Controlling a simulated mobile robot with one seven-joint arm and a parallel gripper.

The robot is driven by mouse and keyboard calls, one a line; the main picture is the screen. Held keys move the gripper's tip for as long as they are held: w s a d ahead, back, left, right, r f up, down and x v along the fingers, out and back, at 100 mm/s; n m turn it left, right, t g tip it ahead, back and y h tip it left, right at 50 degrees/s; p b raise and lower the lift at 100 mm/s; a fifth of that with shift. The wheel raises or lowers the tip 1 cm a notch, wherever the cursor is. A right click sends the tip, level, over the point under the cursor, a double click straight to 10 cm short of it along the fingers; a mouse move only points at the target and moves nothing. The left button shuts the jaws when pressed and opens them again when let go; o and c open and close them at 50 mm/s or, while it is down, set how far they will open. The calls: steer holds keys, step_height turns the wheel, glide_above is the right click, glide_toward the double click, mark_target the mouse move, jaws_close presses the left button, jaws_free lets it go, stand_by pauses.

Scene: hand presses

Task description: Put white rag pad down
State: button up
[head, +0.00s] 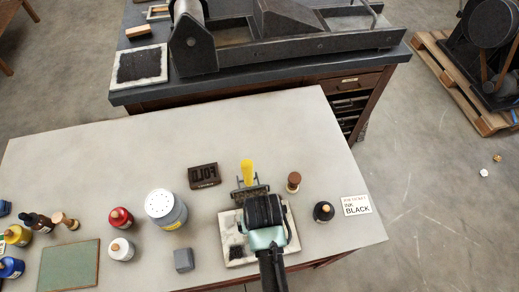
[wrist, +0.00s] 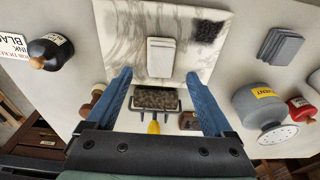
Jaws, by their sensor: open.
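The white rag pad (wrist: 161,57) shows in the wrist view as a small pale block lying on a grey-veined marble slab (wrist: 120,35). My gripper (wrist: 158,76) is open, its two blue fingers wide apart, with the pad just beyond and between the fingertips. I see no finger touching it. In the head view my gripper (head: 263,212) is over the slab (head: 228,218) and hides much of it; the pad cannot be made out there.
A brayer with a yellow handle (head: 247,172) lies at the slab's far edge. A type block (head: 204,176), wooden-knobbed tool (head: 293,182), black ink bottle (head: 323,212), grey block (head: 183,260) and solvent can (head: 166,209) surround it.

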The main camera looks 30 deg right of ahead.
steer(key=r, duration=0.5)
steer(key=shift+s+a+r, duration=0.1)
steer(key=shift+s+r, duration=0.1)
steer(key=shift+s, duration=0.15)
